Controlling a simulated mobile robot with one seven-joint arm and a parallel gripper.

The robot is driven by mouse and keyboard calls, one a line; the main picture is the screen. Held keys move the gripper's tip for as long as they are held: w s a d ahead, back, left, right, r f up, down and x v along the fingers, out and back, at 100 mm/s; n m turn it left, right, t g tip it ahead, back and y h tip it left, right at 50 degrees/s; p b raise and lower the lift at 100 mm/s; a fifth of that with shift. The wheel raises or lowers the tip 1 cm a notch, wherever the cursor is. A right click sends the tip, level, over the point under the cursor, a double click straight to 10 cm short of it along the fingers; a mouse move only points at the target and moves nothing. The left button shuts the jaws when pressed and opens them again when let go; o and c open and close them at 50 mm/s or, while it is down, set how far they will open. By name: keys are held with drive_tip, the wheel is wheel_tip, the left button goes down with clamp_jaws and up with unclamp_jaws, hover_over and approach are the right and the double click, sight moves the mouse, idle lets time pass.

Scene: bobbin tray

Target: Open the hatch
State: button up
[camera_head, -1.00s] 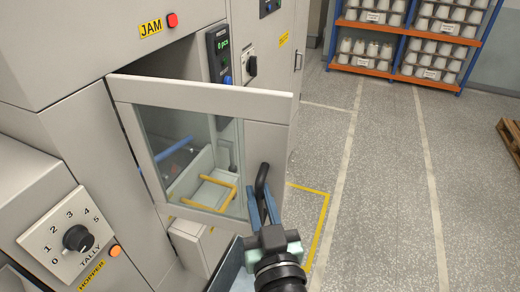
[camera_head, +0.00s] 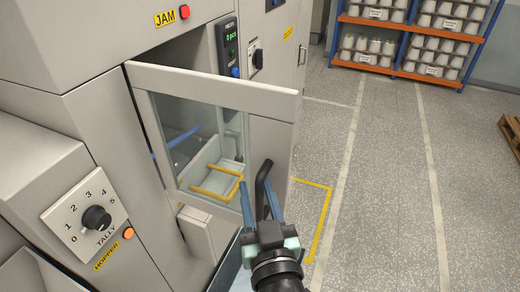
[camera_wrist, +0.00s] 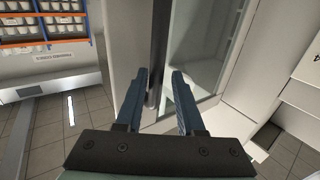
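The hatch (camera_head: 210,84) is a light grey framed door with a clear window. It stands partly open, its right edge swung out from the machine. Its black bar handle (camera_head: 263,180) is upright near that free edge. My gripper (camera_head: 259,200) is at the handle, with one blue finger on each side of it. In the wrist view the fingers of my gripper (camera_wrist: 160,72) are apart, and the dark handle (camera_wrist: 158,45) stands between them, nearer the left finger. A gap shows beside the right finger. Contact with the handle cannot be told.
Through the window shows a tray with a yellow handle (camera_head: 215,192). The tally dial (camera_head: 96,218) juts out at lower left. The JAM button (camera_head: 184,12) is above the opening, and a counter display (camera_head: 230,45) is beside it. Open floor (camera_head: 385,190) lies right, with bobbin shelves (camera_head: 410,42) behind.

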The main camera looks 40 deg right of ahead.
drive_tip(key=shift+o, duration=0.6)
drive_tip(key=shift+d, duration=0.1)
drive_tip(key=shift+s+f, duration=0.1)
drive_tip(key=shift+s, duration=0.1)
drive_tip(key=b+v, duration=0.2)
drive_tip(key=v, duration=0.3)
drive_tip(key=shift+s+f+b, duration=0.1)
drive_tip(key=shift+f+b, duration=0.1)
drive_tip(key=shift+b, duration=0.15)
drive_tip(key=p+v, duration=0.4)
drive_tip(key=v, duration=0.3)
drive_tip(key=shift+a+r, duration=0.25)
drive_tip(key=shift+s, duration=0.1)
